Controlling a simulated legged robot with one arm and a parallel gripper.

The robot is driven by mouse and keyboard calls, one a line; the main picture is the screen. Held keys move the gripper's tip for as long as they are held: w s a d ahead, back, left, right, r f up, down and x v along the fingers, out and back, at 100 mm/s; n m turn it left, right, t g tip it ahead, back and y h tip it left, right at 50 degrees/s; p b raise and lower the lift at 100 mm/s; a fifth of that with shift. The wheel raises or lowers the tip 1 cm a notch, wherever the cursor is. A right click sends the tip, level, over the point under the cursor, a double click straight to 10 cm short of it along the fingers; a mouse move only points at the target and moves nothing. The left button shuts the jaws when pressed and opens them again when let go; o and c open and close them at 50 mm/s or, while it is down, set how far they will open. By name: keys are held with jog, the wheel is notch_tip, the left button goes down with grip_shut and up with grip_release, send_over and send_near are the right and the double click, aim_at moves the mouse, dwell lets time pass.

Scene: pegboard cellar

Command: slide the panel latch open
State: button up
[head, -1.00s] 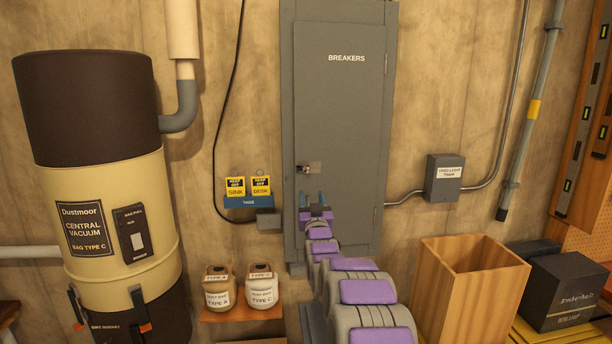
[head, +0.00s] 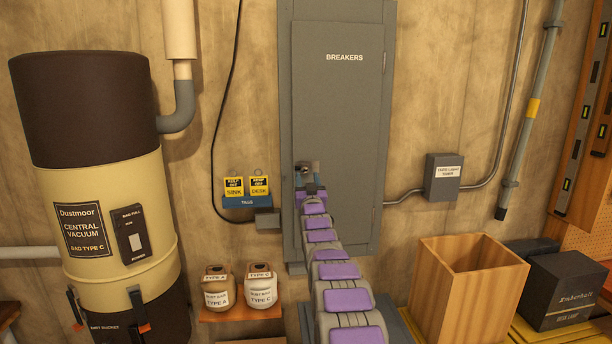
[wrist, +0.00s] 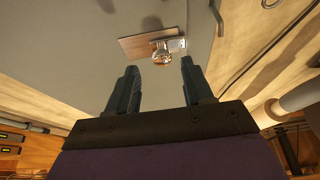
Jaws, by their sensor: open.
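The grey panel marked BREAKERS (head: 345,110) is upright on the wall, with its door closed. Its latch (head: 307,167) is at the door's left edge, partly hidden by my gripper (head: 308,182) in the head view. In the wrist view the latch (wrist: 173,45) is a small metal plate with a rounded shiny knob, beside a brown strip. My gripper (wrist: 160,68) is open there, with two dark blue-grey fingers pointing at the latch. The knob appears just beyond the gap between the fingertips. I cannot tell whether either finger touches it.
Left of the panel are a blue tag rack (head: 250,201) with two yellow-black tags and a cream vacuum canister (head: 115,200). A grey timer box (head: 443,178), an open wooden bin (head: 425,290) and a black box (head: 565,290) are right.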

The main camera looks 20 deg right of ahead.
aim_at(305, 171)
jog(key=shift+w+d, duration=0.15)
jog(key=shift+w, duration=0.15)
jog(key=shift+w+r+p, duration=0.15)
jog(key=shift+w+r, duration=0.15)
jog(key=shift+w, duration=0.2)
jog(key=shift+w+r+p, duration=0.15)
jog(key=shift+w+r, duration=0.1)
jog(key=shift+w, duration=0.25)
jog(key=shift+w+d, duration=0.1)
jog(key=shift+c, duration=0.3)
grip_shut()
